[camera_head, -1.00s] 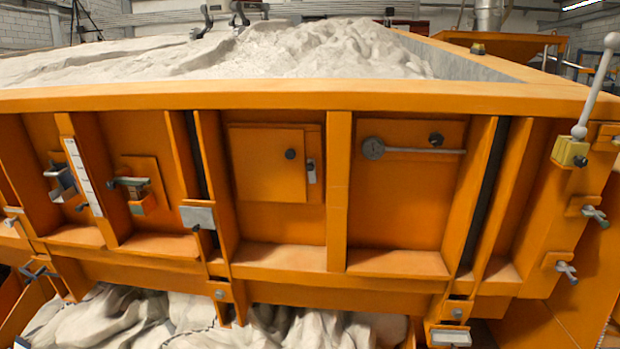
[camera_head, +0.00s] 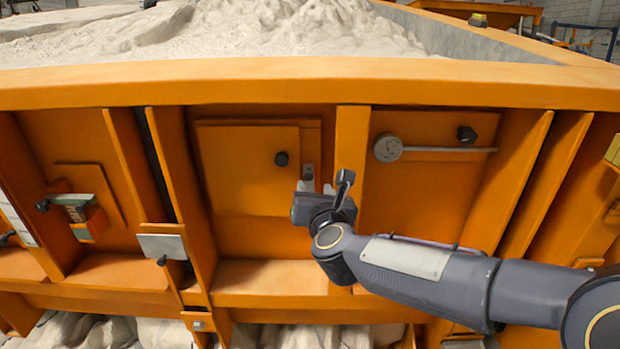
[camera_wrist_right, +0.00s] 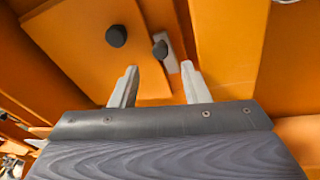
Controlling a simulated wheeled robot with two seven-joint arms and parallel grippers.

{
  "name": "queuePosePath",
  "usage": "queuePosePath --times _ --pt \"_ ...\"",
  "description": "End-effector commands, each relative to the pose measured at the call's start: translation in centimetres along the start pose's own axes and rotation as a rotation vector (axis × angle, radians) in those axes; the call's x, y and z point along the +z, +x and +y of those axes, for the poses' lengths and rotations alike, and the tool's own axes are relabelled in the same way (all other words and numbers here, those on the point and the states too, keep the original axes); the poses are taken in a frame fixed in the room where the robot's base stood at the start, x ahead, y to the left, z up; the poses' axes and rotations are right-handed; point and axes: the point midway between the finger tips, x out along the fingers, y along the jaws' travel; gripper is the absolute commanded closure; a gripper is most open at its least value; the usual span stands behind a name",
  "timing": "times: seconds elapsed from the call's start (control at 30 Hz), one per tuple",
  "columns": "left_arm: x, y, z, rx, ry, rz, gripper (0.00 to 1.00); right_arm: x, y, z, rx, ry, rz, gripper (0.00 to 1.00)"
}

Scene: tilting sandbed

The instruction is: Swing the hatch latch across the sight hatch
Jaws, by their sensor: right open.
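The sight hatch (camera_head: 243,180) is a square orange door with a dark round knob (camera_head: 281,159) near its right edge; it lies flat in its panel. The hatch latch (camera_head: 308,171) is a small grey plate just right of the door edge, partly hidden by my gripper in the head view. In the right wrist view, the latch (camera_wrist_right: 172,58) carries a dark knob (camera_wrist_right: 160,50) at its left side. My right gripper (camera_head: 318,187) is just below the latch. My left gripper is out of view.
An upright orange rib (camera_head: 351,150) stands right of the hatch. Beyond it a round grey disc (camera_head: 388,147) carries a long rod (camera_head: 450,150), with a dark knob (camera_head: 467,135) above. An orange ledge (camera_head: 265,278) juts out below the hatch.

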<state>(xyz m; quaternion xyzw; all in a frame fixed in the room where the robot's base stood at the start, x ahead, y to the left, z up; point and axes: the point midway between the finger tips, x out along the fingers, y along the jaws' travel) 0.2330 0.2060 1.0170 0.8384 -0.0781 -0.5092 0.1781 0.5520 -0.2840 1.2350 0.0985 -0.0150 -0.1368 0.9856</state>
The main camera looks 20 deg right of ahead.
Motion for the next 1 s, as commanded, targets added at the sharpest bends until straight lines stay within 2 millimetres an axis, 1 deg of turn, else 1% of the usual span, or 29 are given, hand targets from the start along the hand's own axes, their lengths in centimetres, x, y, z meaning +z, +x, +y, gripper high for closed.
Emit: queuePosePath --times 0.2,0.3,0.4,0.53,0.77,0.8,0.87,1.0 --pt "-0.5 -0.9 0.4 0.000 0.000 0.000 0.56 0.1 3.6 0.0 -0.001 -0.005 0.003 0.58" --pt "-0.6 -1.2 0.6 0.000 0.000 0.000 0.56 0.1 5.0 0.1 0.001 -0.006 0.003 0.58" --pt "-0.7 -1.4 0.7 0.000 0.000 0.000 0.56 0.0 6.1 0.0 0.002 -0.006 0.003 0.58" --pt "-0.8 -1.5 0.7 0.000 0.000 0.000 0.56 -0.1 6.8 0.0 0.001 -0.005 0.002 0.58" --pt "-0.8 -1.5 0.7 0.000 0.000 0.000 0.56 -0.1 6.9 0.0 0.002 -0.005 0.002 0.58" --pt "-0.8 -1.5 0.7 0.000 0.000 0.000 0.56 -0.1 6.9 0.0 0.003 -0.005 0.002 0.59" --pt "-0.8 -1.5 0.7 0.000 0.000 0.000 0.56 -0.1 6.9 0.0 0.003 -0.006 0.002 0.67" --pt "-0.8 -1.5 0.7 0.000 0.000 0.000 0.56 -0.1 6.9 0.0 0.003 -0.006 0.002 0.86"
